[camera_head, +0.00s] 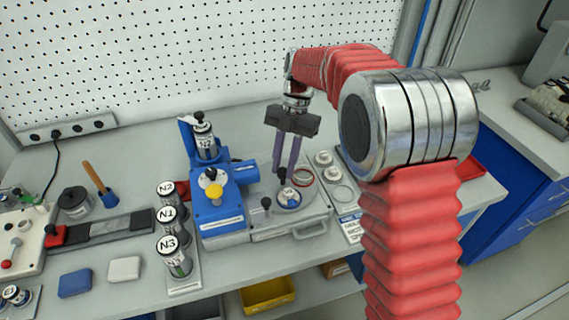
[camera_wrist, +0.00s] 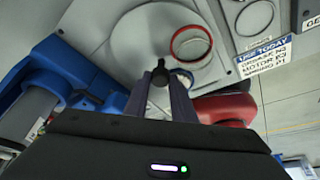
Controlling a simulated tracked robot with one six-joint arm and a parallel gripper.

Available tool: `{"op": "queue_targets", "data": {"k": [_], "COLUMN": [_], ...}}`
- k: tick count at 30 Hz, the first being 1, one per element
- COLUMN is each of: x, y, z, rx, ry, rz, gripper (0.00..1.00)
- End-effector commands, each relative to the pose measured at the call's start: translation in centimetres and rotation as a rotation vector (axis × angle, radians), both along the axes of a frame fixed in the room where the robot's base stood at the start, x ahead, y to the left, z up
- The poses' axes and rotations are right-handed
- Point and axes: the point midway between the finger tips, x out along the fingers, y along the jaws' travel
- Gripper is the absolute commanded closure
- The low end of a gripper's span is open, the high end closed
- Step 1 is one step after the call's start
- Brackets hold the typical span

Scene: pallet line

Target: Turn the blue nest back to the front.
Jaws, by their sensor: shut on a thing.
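The blue nest (camera_head: 289,205) is a blue ring on the grey round plate at the near side in the head view, with something pale and metallic inside. The red nest (camera_head: 304,184) is a red ring behind it and to the right. In the wrist view the red nest (camera_wrist: 207,43) shows clearly, while the blue nest (camera_wrist: 187,77) is partly hidden by a finger. My gripper (camera_head: 287,178) points down over the plate, its purple fingers shut on a black knob (camera_wrist: 159,74). The knob's lower end is hard to make out.
Canisters N1 (camera_head: 171,221) and N3 (camera_head: 175,258) stand further left. A labelled card (camera_head: 351,228) and round parts (camera_head: 323,158) lie to the right.

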Motion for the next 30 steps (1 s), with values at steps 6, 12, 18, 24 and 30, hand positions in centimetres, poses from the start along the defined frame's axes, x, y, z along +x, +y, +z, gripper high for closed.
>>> {"op": "queue_targets", "data": {"k": [6,12,18,24,30], "x": [0.27,0.14,-0.05,-0.13,0.23], "y": [-0.15,0.01,0.25,0.35,0.24], "z": [0.07,0.04,0.00,0.00,0.81], "rx": [-0.005,-0.005,-0.003,-0.002,-0.001], "ry": [-0.011,-0.009,-0.004,-0.002,-0.003], "rz": [0.003,0.006,0.009,0.010,0.010], "gripper": [1.00,0.71,0.59,0.59,0.59]}}
